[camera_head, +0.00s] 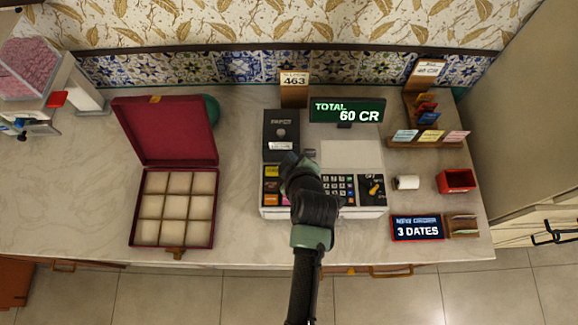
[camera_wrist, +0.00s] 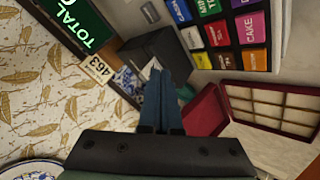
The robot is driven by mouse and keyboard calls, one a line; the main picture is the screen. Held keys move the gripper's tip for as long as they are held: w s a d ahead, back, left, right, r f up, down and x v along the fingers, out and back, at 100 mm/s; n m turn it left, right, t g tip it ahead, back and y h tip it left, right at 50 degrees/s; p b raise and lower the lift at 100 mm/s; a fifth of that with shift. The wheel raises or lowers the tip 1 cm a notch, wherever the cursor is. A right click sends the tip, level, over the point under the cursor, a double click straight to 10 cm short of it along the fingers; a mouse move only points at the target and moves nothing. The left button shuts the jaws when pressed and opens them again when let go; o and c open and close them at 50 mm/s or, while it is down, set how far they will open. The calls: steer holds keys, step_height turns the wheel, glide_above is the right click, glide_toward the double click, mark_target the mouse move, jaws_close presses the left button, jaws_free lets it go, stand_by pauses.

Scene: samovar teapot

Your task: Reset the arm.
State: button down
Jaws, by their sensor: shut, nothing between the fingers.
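My gripper is shut and empty; its two blue fingers (camera_wrist: 161,100) are together in the wrist view. In the head view my arm reaches up from the bottom edge, and its end (camera_head: 294,165) is over the left part of the cash register (camera_head: 274,212). The arm hides part of the register's keys. The wrist view shows the register's coloured keys (camera_wrist: 218,33) at the top. Whether the gripper touches the register cannot be told.
An open maroon box (camera_head: 133,208) with empty compartments stands left. A "TOTAL 60 CR" display (camera_head: 347,110) and a "463" sign (camera_head: 294,90) stand behind. A "3 DATES" sign (camera_head: 418,228), red tray (camera_head: 456,181) and paper roll (camera_head: 407,182) are right. Counter (camera_head: 60,200) far left is clear.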

stand_by(0.7)
steer(key=w+r+m+t+b, duration=0.15)
steer(key=w+r, duration=0.25)
steer(key=r, duration=0.4)
steer(key=w+r+m+t+b, duration=0.1)
steer(key=w+r+t, duration=0.2)
steer(key=w+r, duration=0.35)
step_height(320, 180, up, 20)
steer(key=m+t+h+b, duration=0.1)
steer(key=m+t+b, duration=0.2)
steer(key=t, duration=0.2)
steer(key=s+r+m+t+b, duration=0.1)
steer(key=s+r+m+t, duration=0.2)
steer(key=s+r, duration=0.5)
steer(key=s+r+m+t+b, duration=0.2)
steer(key=s+r+t, duration=0.4)
steer(key=r, duration=1.1)
steer(key=s+m, duration=0.1)
steer(key=s, duration=0.1)
steer(key=shift+s+a+h, duration=0.25)
steer(key=shift+s+h, duration=0.1)
steer(key=shift+h, duration=0.05)
